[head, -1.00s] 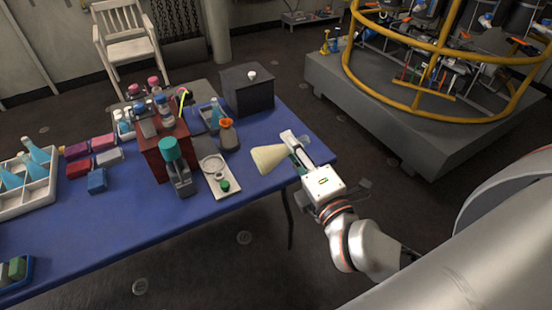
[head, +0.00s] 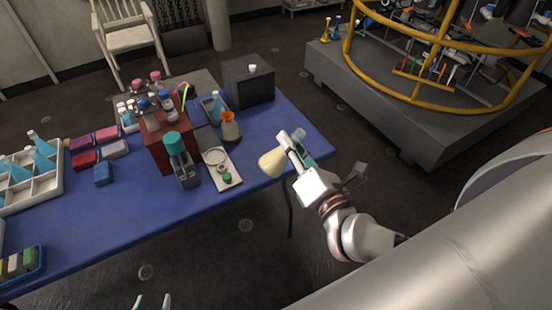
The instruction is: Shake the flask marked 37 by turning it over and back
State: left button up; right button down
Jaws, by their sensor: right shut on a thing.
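A conical flask with pale yellow contents (head: 271,163) is held above the right end of the blue table. My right gripper (head: 290,143) is shut on it. The flask is tilted well over, its wide end towards the left and its narrow end towards the gripper. No number on it can be read. My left gripper (head: 152,301) shows only its fingertips at the bottom edge. They are apart with nothing visible between them.
The blue table (head: 150,214) carries a dark red block (head: 160,155), a teal-capped device (head: 180,162), a pale board (head: 218,172), an orange-necked flask (head: 230,128) and a dark box (head: 248,88). A yellow-railed platform (head: 400,115) stands right.

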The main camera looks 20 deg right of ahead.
jog(key=shift+b, duration=0.45)
jog(key=m+b, duration=0.2)
jog(key=shift+f+m+b, duration=0.25)
jog(key=shift+m+b, duration=0.05)
jog(key=shift+b, duration=0.05)
jog(key=m+b, duration=0.3)
jog(key=shift+r+m, duration=0.15)
jog(key=shift+m, duration=0.45)
jog(key=shift+r+m, duration=0.15)
jog(key=shift+m, duration=0.35)
jog(key=m+h, duration=0.1)
jog(key=m, duration=0.5)
jog(key=shift+m, duration=0.4)
pick_arm(q)
notch_tip(320, 180, down, 7)
